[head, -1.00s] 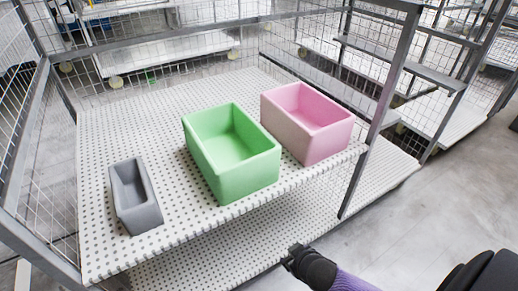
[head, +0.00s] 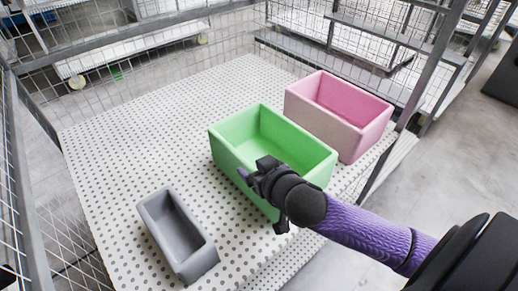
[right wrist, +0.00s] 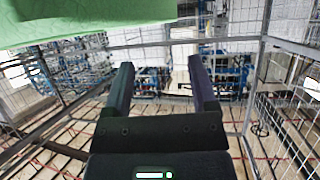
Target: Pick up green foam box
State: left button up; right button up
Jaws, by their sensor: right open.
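The green foam box (head: 232,133) is an open-topped box on the perforated white shelf (head: 120,150), between a grey and a pink box. My right gripper (head: 255,170) is in front of the green box's near side in the head view and hides part of it. In the right wrist view, my right gripper (right wrist: 160,80) has its two dark fingers apart with nothing between them. The green box (right wrist: 80,20) fills the upper left of that view, beyond and above the fingers. My left gripper is not in view.
A pink foam box (head: 340,112) stands right of the green one, close to it. A small grey foam box (head: 178,238) stands at the lower left. Wire mesh walls and a metal post (head: 425,85) border the shelf. The shelf's left and back are free.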

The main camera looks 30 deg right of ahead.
aim_at(240, 157)
jog(key=b+x, duration=0.1)
jog(key=x, duration=0.2)
jog(key=b+x, duration=0.2)
jog(key=x, duration=0.1)
jog(key=b+x, duration=0.1)
jog(key=x, duration=0.2)
jog(key=shift+s+d+f+b, duration=0.1)
jog(key=shift+f+b, duration=0.2)
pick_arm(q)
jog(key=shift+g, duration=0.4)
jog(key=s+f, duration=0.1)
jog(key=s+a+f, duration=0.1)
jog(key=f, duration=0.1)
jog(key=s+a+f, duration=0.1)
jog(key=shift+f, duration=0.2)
pick_arm(e)
jog(key=shift+r, duration=0.1)
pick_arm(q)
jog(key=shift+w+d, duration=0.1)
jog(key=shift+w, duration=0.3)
pick_arm(e)
grip_shut()
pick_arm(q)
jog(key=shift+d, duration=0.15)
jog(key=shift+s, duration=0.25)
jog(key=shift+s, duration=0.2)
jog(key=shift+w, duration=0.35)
